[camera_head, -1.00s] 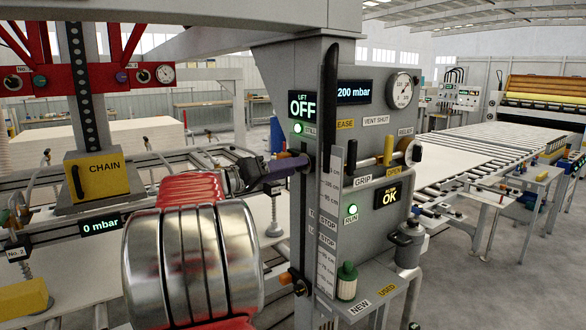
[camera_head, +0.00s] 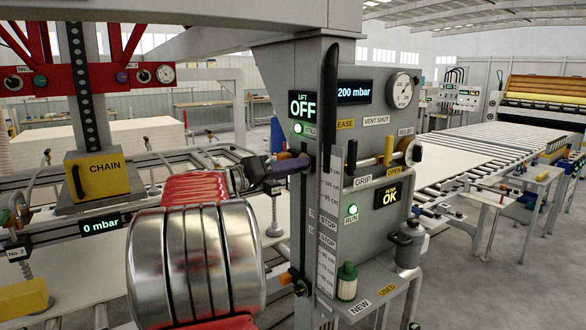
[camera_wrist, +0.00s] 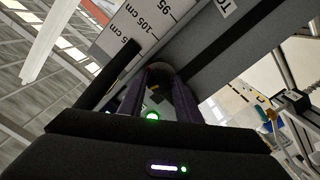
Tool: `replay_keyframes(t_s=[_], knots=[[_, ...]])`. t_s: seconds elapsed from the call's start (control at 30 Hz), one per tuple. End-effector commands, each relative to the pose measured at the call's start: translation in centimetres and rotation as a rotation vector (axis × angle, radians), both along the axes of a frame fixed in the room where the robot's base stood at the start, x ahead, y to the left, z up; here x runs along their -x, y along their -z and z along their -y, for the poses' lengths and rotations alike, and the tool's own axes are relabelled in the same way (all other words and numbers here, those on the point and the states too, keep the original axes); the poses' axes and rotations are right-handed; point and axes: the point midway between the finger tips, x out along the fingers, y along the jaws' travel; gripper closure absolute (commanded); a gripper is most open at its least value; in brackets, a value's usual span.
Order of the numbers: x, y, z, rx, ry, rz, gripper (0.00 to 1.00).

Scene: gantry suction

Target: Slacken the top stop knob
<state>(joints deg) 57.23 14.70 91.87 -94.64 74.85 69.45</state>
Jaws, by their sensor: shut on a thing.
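The top stop, of which an orange end (camera_head: 284,155) shows, sits on the grey column at the height of the scale. Its knob is mostly hidden behind my gripper (camera_head: 300,165) in the head view. My gripper reaches in from the left, with its purple fingers shut on the top stop knob. In the wrist view my gripper (camera_wrist: 172,85) has the dark knob (camera_wrist: 160,92) between its two fingers, against the column. The knob's turn cannot be read.
A lower stop (camera_head: 285,278) with an orange end and dark knob sits further down the column. A scale strip (camera_head: 329,220) runs beside them. A panel with a RUN light (camera_head: 351,211), levers and gauge (camera_head: 402,90) is right of it.

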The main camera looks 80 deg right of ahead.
Motion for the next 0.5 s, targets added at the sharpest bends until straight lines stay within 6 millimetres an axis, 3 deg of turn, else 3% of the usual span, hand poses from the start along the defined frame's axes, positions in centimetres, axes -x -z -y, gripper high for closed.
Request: replay_keyframes(t_s=[0.5], knots=[[-0.1,0.07,0.03,-0.066,-0.003,-0.073,0.92]])
